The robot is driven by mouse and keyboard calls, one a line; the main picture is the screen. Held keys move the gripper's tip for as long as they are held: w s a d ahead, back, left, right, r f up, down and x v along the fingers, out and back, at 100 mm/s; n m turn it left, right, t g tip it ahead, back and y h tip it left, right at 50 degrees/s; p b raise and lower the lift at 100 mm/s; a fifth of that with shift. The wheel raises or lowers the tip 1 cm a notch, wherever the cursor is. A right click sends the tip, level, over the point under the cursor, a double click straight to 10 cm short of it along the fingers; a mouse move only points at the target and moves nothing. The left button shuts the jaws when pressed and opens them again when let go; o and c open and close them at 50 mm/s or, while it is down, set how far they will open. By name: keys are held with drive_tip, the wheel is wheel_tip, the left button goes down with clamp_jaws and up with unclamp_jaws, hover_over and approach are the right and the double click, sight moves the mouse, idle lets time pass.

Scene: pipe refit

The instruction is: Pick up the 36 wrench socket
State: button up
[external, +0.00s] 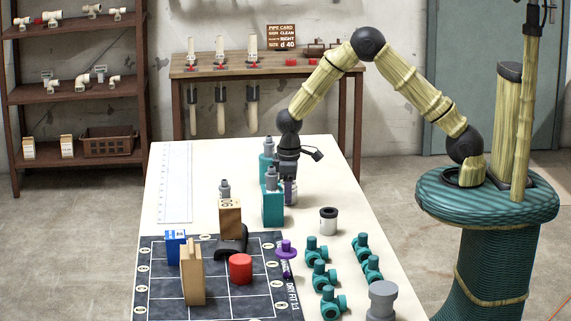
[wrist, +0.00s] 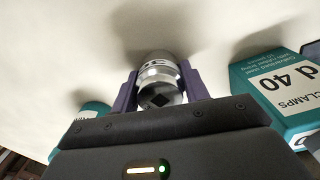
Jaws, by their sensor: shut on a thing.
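My gripper (wrist: 158,92) is shut on a silver metal socket with a dark square drive hole, the wrench socket (wrist: 158,78), in the wrist view. Its two purple fingers press on the socket's sides. No size number can be read on it. In the external view the gripper (external: 290,190) is low at the table's far middle, with the socket mostly hidden behind the teal box. I cannot tell whether the socket touches the table.
A teal clamps box marked d 40 (wrist: 280,85) stands close at right in the wrist view. The white table (external: 190,225) holds teal fittings (external: 316,248), a white and black can (external: 328,220), a dark grid mat (external: 160,300), wooden blocks (external: 192,273) and a red cylinder (external: 240,268).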

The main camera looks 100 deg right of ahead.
drive_tip(key=shift+r, duration=0.1)
wheel_tip(320, 180, up, 10)
drive_tip(key=shift+f, duration=0.1)
idle(0.4)
idle(0.6)
